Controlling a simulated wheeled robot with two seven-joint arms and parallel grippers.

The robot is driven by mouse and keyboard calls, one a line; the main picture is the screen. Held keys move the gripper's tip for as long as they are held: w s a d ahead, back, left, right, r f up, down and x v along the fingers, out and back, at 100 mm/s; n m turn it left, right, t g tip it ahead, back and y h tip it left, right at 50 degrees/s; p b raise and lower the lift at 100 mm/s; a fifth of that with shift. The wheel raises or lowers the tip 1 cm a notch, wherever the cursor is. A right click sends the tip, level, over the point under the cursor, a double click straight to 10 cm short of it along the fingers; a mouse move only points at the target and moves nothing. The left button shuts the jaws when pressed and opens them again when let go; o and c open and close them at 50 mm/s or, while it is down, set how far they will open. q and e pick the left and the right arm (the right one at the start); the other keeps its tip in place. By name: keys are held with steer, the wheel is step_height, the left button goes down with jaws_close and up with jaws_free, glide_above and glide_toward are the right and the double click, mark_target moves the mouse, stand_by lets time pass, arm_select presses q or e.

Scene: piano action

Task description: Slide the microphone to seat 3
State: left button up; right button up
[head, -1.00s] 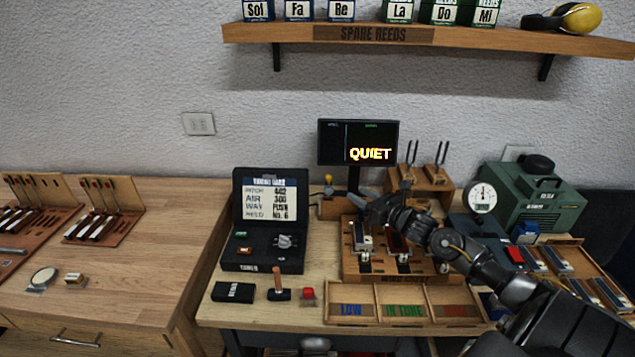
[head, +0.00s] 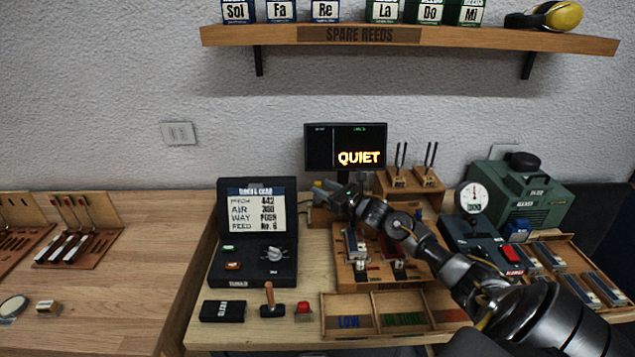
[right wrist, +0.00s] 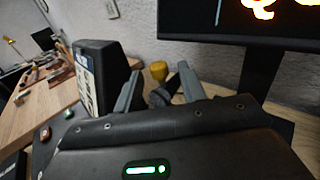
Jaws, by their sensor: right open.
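My right gripper (head: 326,190) is at the left end of the wooden bench fixture, below the monitor. In the right wrist view its open fingers (right wrist: 160,88) stand apart. A small yellow-topped piece (right wrist: 158,70), apparently the microphone, shows between and beyond the fingertips; contact cannot be told. The wooden bench fixture (head: 345,281) holds several metal reed pieces behind the trays; seat numbers are not legible. My left gripper is not in view.
The monitor (head: 345,147) reading QUIET stands right behind my gripper. The open black case (head: 257,190) is close on its left. A gauge (head: 472,198) and green machine (head: 530,195) stand at right. Sorting trays (head: 347,304) lie in front. A shelf (head: 270,35) hangs above.

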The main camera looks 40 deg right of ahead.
mark_target(318, 182)
steer(key=shift+w+a+p, duration=0.15)
steer(key=shift+w, duration=0.7)
steer(key=shift+w+a+p, duration=0.1)
steer(key=shift+w+p, duration=0.05)
steer(key=shift+w, duration=0.65)
jaws_close()
